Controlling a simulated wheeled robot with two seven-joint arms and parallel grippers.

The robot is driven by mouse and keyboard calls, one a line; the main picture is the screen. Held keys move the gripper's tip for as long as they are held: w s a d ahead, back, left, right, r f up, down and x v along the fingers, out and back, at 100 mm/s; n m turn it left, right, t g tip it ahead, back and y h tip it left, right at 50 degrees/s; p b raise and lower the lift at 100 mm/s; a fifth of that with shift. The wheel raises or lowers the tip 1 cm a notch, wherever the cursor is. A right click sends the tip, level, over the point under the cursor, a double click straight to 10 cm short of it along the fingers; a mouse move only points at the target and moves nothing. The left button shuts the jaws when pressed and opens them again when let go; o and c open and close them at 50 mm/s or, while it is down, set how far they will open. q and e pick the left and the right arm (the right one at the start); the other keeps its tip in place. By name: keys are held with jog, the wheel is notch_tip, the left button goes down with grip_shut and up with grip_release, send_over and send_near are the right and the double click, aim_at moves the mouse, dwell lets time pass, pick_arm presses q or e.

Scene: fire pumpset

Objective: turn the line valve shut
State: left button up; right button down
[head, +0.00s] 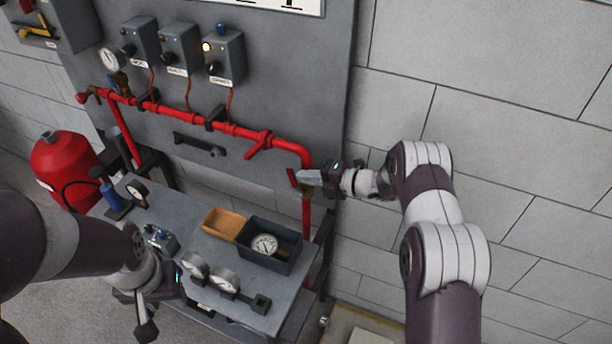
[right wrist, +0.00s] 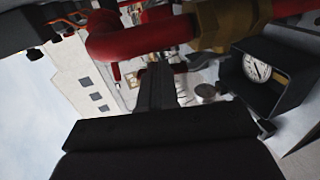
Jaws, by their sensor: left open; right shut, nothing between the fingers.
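The red pipe (head: 230,128) runs along the grey panel and bends down at its right end. A brass valve body (right wrist: 230,25) sits on the red pipe in the right wrist view; in the head view it is mostly hidden behind my right gripper. A red lever (head: 292,179) shows just left of the gripper there. My right gripper (head: 308,178) is shut and empty, its fingertips close to the valve; I cannot tell whether they touch it. The closed fingers (right wrist: 157,88) also show in the right wrist view. My left gripper (head: 142,312) is open and empty, by the bench's front edge.
Another red handle (head: 258,147) is on the pipe further left. The bench (head: 185,225) below carries a dark bin (head: 284,262) with a gauge (head: 264,245), an orange tray (head: 222,224) and loose gauges (head: 224,281). A red tank (head: 62,165) stands at left. The wall at right is clear.

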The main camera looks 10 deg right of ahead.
aim_at(293, 174)
jog(key=a+h, duration=0.1)
jog(key=a+g+h+p, duration=0.1)
jog(key=a+g+h, duration=0.1)
jog(key=shift+w+a+r+h, duration=0.25)
jog(key=shift+w+r+h, duration=0.05)
jog(key=shift+w+r, duration=0.1)
jog(key=shift+w+a+f+g, duration=0.15)
jog(key=shift+a+f+g, duration=0.05)
jog(key=shift+a+g, duration=0.1)
jog(key=shift+w+a+f, duration=0.2)
jog(key=shift+w+a, duration=0.05)
jog(key=b+x, duration=0.2)
jog(key=shift+w+a+f, duration=0.1)
jog(key=shift+w+a, duration=0.1)
jog(key=shift+w, duration=0.2)
pick_arm(q)
jog(key=shift+a+f+b, duration=0.35)
jog(key=shift+f+b, duration=0.2)
jog(key=shift+f, duration=0.25)
jog(key=shift+a+f+b, duration=0.3)
jog(key=shift+f+b, duration=0.25)
jog(key=shift+f, duration=0.25)
pick_arm(e)
jog(key=shift+x, duration=1.3)
